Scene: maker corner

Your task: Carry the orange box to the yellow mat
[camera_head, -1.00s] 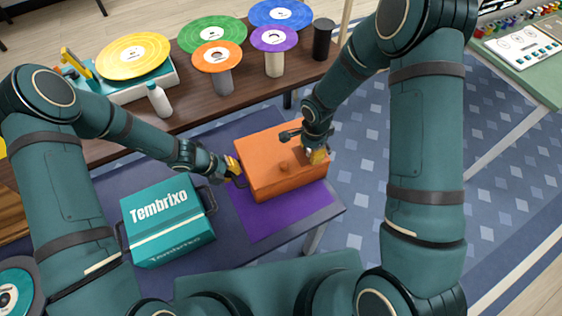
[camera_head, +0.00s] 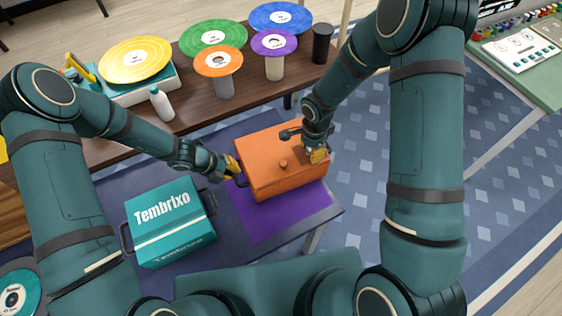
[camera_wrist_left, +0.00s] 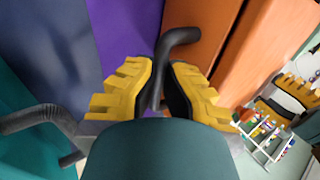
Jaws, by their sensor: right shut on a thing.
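The orange box (camera_head: 285,170) with a knob on its lid stands over the purple mat (camera_head: 265,222) on the low table. Its left side also shows in the left wrist view (camera_wrist_left: 200,28). My left gripper (camera_head: 234,168) is at the box's left black handle (camera_wrist_left: 176,40). In the left wrist view its yellow fingers (camera_wrist_left: 162,85) lie on both sides of the handle; whether they press on it is unclear. My right gripper (camera_head: 316,156) is shut at the box's right end, where the handle is hidden by it. No yellow mat is clearly visible; a yellow patch (camera_head: 3,150) shows at the left edge.
A teal Tembrixo box (camera_head: 170,222) stands on the low table just left of the purple mat. Behind is a brown table (camera_head: 190,125) with coloured discs on stands, a white bottle (camera_head: 161,103) and a dark cylinder (camera_head: 322,43). Patterned carpet (camera_head: 375,165) is open at right.

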